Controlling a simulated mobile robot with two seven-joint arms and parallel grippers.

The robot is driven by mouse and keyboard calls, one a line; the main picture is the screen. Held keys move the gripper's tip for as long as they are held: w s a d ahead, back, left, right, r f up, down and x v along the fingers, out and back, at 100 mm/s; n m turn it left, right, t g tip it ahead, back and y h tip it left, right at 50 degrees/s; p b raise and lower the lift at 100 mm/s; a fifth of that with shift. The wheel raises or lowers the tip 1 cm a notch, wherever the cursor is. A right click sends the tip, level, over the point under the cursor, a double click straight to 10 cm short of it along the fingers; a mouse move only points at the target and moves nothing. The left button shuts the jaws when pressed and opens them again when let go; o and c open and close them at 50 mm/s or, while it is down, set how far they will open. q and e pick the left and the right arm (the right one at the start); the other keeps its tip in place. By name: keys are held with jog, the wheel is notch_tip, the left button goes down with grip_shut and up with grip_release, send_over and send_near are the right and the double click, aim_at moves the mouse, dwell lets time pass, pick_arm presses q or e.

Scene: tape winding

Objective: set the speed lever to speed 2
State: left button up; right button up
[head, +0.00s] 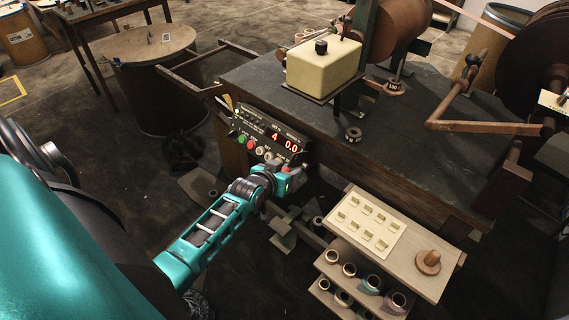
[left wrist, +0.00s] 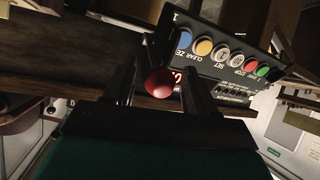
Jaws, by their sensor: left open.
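The speed lever's round red knob (left wrist: 159,83) shows in the left wrist view, on a dark stem. My left gripper (left wrist: 160,78) is open, with one finger on each side of the knob; I cannot tell whether either finger touches it. In the head view my left gripper (head: 291,176) is just below the lower right corner of the control panel (head: 248,131), and the lever is hard to make out there. The panel's red display reads 4 and 0.0. In the left wrist view a white "1" is marked near the lever; other speed marks are not readable. My right gripper is out of view.
The panel's colored buttons (left wrist: 221,54) lie close to the right of my left gripper in the wrist view. The dark workbench (head: 400,130) carries a cream box (head: 323,67) and a winding crank (head: 470,110). A small shelf unit (head: 405,275) with tape rolls stands at lower right.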

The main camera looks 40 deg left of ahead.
pick_arm(q)
jog(key=shift+s, duration=0.1)
jog(key=p+v, duration=0.2)
jog(key=v, duration=1)
jog(key=shift+s+d+r+p, duration=0.15)
jog(key=shift+s+r+p, duration=0.05)
jog(key=shift+s+p, duration=0.15)
jog(key=shift+w, duration=0.1)
